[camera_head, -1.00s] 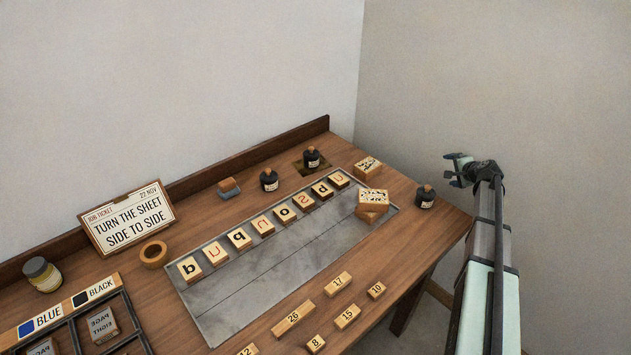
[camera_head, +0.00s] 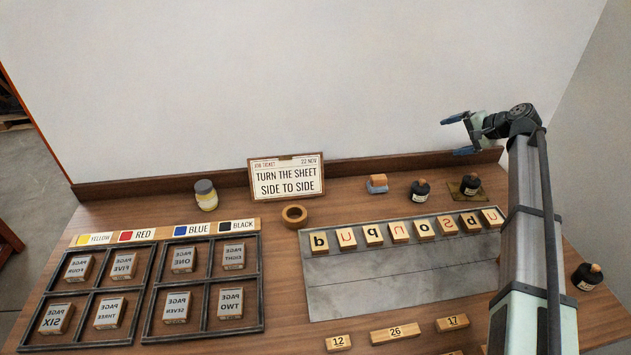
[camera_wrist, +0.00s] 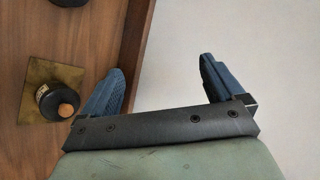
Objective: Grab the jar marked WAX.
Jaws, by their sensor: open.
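I cannot read WAX on any label. A small jar (camera_head: 206,195) with a grey lid and yellowish body stands upright at the back left of the bench in the head view. Three dark cork-topped bottles with small pale labels stand to the right: one at the back (camera_head: 420,191), one on a brass plate (camera_head: 470,185), and one at the far right (camera_head: 587,276). My gripper (camera_head: 460,134) is open and empty, up near the back right edge, well right of the yellowish jar. In the wrist view, the plate's bottle (camera_wrist: 57,102) lies left of my gripper (camera_wrist: 160,80).
A job ticket sign (camera_head: 286,178), a wooden ring (camera_head: 294,215) and a blue-based block (camera_head: 377,183) stand along the back. Divided trays (camera_head: 152,283) hold page blocks. Letter blocks lie on a metal plate (camera_head: 400,284). A raised rail (camera_head: 130,187) lines the back edge.

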